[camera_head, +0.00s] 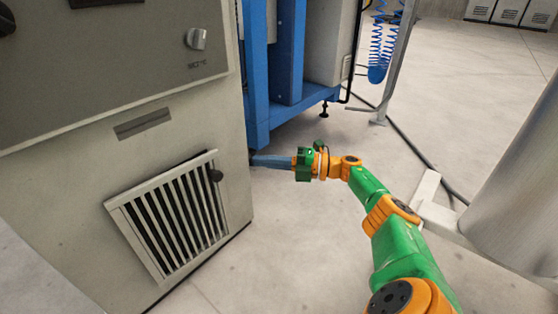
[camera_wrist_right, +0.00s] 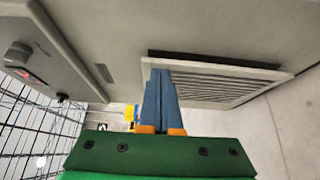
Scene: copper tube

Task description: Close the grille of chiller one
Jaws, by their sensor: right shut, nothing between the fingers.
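The grille (camera_head: 172,215) is a pale framed panel with slanted slats and a dark round knob, low on the front of the grey chiller cabinet (camera_head: 80,165). A dark gap shows along its upper edge, and it seems to stand slightly out from the cabinet. It also shows in the right wrist view (camera_wrist_right: 222,84), with a dark gap along its far edge. My right gripper (camera_head: 256,160) is shut and empty, its blue fingers pointing left beside the cabinet's right edge. In the right wrist view the fingertips (camera_wrist_right: 158,74) overlap the grille; I cannot tell whether they touch it. My left gripper is out of view.
A blue frame (camera_head: 285,60) stands behind the cabinet's right side. A thin grey post (camera_head: 400,60) with a blue coiled hose is farther right. A large pale cylinder (camera_head: 515,190) stands at the right edge. The pale floor between the cabinet and my right arm is clear.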

